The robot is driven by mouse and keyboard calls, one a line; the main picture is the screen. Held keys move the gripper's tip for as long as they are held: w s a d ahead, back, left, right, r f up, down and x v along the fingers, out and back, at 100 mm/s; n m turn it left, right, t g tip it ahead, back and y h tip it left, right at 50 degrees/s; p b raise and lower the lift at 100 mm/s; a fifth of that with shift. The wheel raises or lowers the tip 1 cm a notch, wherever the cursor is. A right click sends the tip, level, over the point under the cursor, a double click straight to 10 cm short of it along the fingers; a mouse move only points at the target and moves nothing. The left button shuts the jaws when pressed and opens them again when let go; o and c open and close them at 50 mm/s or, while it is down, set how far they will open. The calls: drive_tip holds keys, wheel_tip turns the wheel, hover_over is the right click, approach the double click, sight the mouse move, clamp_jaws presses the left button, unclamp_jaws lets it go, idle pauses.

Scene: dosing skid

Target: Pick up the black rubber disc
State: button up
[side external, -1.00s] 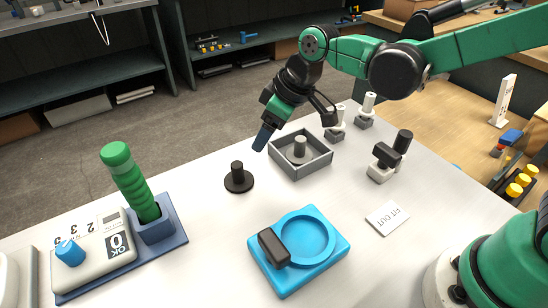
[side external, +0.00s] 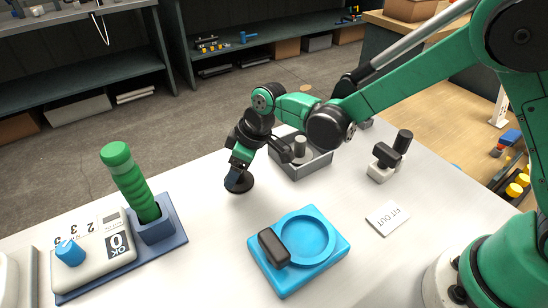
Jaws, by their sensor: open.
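The black rubber disc (side external: 240,184) lies flat on the white table in the side external view, left of the grey tray. It has an upright knob at its middle, now mostly hidden behind my gripper. My gripper (side external: 234,176) points down at the disc, with its fingertips at the knob. The jaws are open. The fingers overlap the knob in this view, so I cannot tell whether they are around it or touching it.
A grey square tray (side external: 313,163) with a grey peg stands just right of my gripper. A blue fixture (side external: 333,245) with a round recess is in front. A green-handled tool (side external: 133,184) stands in a blue holder at left. A black-and-white clamp (side external: 390,157) and a FIT OUT card (side external: 387,217) are at right.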

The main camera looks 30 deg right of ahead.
clamp_jaws()
idle(0.3)
